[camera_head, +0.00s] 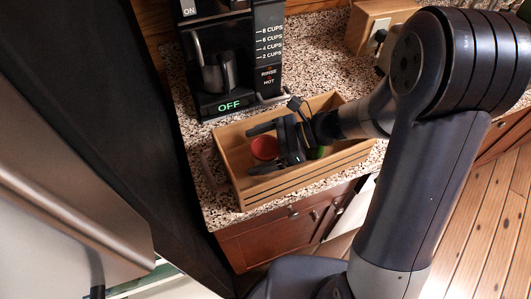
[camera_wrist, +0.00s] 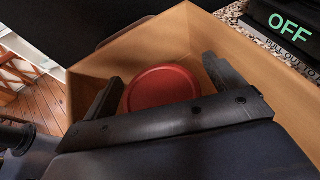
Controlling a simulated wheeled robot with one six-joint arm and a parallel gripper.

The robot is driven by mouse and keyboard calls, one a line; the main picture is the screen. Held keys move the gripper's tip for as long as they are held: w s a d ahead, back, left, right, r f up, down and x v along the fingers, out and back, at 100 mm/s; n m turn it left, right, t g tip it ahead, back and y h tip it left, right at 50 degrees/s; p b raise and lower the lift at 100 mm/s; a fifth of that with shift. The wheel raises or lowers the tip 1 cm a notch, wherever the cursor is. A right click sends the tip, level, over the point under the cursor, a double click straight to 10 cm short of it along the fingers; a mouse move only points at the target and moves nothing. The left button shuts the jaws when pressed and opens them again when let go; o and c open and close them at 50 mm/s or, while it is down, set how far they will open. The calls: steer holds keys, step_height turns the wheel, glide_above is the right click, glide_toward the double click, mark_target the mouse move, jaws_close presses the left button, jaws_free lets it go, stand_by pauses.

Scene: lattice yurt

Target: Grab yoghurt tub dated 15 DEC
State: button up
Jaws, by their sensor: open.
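A wooden crate (camera_head: 325,168) stands on the speckled counter, its rim also showing in the wrist view (camera_wrist: 265,75). A round red-topped tub (camera_head: 264,148) is inside it near the left end. In the wrist view the red top (camera_wrist: 162,88) faces up, and the tub's side is hidden. No date is readable in either view. My gripper (camera_head: 250,151) is at the crate's left part, its jaws open with a finger on each side of the red top. In the wrist view the fingers (camera_wrist: 162,70) flank the red top; contact cannot be told.
A green item (camera_head: 318,153) is partly hidden behind my gripper in the crate. A black coffee maker (camera_head: 225,60) with a lit OFF sign stands close behind the crate. A wooden block (camera_head: 378,22) stands at the back right. A large dark panel (camera_head: 110,100) rises at the left.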

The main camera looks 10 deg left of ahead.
steer(key=shift+a, duration=0.1)
steer(key=c, duration=1.2)
